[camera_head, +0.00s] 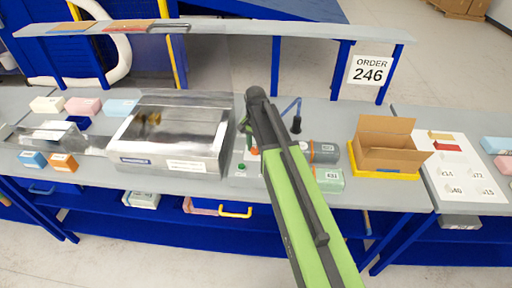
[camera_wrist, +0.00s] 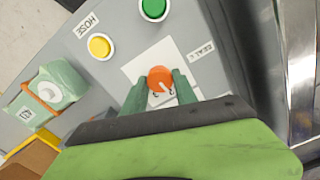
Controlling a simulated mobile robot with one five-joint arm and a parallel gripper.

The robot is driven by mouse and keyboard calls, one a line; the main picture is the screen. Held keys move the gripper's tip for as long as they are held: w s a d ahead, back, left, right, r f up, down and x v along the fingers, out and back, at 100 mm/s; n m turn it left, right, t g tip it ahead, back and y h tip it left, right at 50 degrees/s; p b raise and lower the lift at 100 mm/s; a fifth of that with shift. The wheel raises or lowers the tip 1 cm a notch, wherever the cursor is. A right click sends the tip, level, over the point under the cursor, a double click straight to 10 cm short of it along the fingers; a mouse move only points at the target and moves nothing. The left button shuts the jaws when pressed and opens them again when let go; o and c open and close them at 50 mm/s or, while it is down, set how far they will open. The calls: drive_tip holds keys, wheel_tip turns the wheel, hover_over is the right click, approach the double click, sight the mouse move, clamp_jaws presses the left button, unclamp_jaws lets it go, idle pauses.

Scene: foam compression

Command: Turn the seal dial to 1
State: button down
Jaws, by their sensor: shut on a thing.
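The orange seal dial (camera_wrist: 160,78) sits on a white plate on the grey panel, beside a label reading SEAL (camera_wrist: 201,51). A white pointer line on the dial points toward the lower right of the wrist view. Small digits show at its lower side, partly hidden, and I cannot tell which one it points at. My gripper (camera_wrist: 160,89) is shut on the dial, with one green finger on each side. In the head view my arm largely covers the panel, and only a little of the orange dial (camera_head: 254,151) shows.
A green button (camera_wrist: 153,8) and a yellow button (camera_wrist: 100,46) labelled HOSE are near the dial. A silver machine (camera_head: 168,138) stands left of my arm. Grey and green bags (camera_head: 329,180), an open cardboard box (camera_head: 383,148) and a white sheet (camera_head: 461,185) are to the right.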

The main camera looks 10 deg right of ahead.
sight(255, 149)
drive_tip(key=n, duration=0.4)
drive_tip(key=shift+n, duration=1.6)
drive_tip(key=c, duration=1)
unclamp_jaws()
drive_tip(key=shift+o, duration=0.2)
drive_tip(key=shift+r, duration=0.1)
wheel_tip(255, 149, up, 17)
drive_tip(key=p, duration=1.7)
drive_tip(key=shift+r, duration=0.15)
